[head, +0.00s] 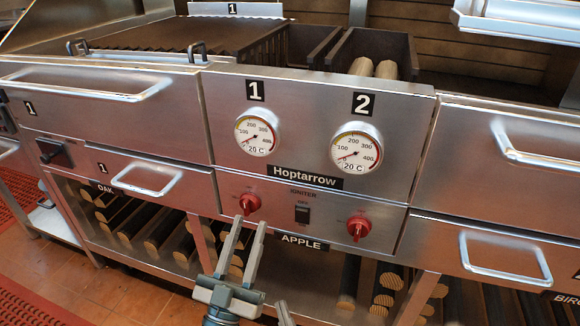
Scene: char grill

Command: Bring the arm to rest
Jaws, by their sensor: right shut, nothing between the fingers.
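My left gripper (249,221) is in front of the grill's lower front panel, at the bottom middle of the head view. Its two fingers point up and stand apart with nothing between them. Its fingertips overlap the area just below the left red knob (250,203); I cannot tell whether they touch the panel. My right gripper (284,312) shows only as a small grey tip at the bottom edge, right of the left gripper. It is shut and empty, and the rest of it is out of view.
The steel grill front (320,120) carries two gauges, a black igniter switch (302,214) and a right red knob (359,228). Drawer handles (147,180) stick out on both sides. Logs (386,290) lie on the shelf below.

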